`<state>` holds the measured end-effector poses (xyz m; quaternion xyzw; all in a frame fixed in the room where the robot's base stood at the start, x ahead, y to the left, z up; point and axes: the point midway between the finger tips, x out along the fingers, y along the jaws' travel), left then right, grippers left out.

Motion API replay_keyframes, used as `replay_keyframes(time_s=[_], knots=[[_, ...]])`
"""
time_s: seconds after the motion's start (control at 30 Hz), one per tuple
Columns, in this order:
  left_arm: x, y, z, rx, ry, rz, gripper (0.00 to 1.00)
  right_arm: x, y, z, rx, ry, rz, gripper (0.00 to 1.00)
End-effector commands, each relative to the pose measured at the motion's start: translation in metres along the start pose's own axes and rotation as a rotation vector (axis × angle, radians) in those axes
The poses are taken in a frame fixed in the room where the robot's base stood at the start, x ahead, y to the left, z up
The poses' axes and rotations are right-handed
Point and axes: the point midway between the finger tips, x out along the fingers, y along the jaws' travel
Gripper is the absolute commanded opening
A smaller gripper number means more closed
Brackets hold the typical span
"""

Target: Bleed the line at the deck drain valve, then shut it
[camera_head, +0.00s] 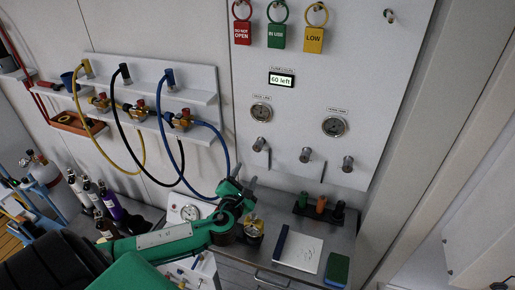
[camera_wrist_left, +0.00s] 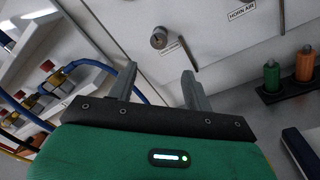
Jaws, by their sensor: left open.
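The white wall panel carries a row of stubby metal valve knobs: a left one (camera_head: 260,144) below the deck gauge (camera_head: 261,112), a middle one (camera_head: 305,155) and a right one (camera_head: 347,163). Their small labels are too small to read in the head view, so I cannot tell which is the deck drain. My left gripper (camera_head: 237,188) is open and empty, below the left knob and apart from it. In the left wrist view a knob (camera_wrist_left: 158,38) with a small, unreadable label stands beyond the open fingers (camera_wrist_left: 159,73). My right gripper is out of view.
A display (camera_head: 282,80) reads "60 left". A second gauge (camera_head: 335,126) sits to the right. Red, green and yellow tags (camera_head: 276,37) hang above. Hoses (camera_head: 222,140) loop at the left. Bottles in a rack (camera_head: 320,208) and a notepad (camera_head: 298,249) occupy the counter below.

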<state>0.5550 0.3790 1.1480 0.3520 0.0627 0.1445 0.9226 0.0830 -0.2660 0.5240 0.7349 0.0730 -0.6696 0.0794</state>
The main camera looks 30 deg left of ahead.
Motion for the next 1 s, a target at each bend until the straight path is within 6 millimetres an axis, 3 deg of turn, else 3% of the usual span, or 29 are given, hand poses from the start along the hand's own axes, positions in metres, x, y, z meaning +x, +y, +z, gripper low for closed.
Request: replay_keyframes(time_s=[0.27,0.7,1.0], knots=[[0.022,0.004,0.004,0.058,-0.017,0.006,0.51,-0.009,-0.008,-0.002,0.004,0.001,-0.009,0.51],[0.1,0.005,0.006,0.053,-0.016,0.006,0.51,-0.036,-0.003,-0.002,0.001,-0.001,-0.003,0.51],[0.134,0.003,0.005,0.054,-0.016,0.004,0.51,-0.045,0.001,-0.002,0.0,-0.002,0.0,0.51]])
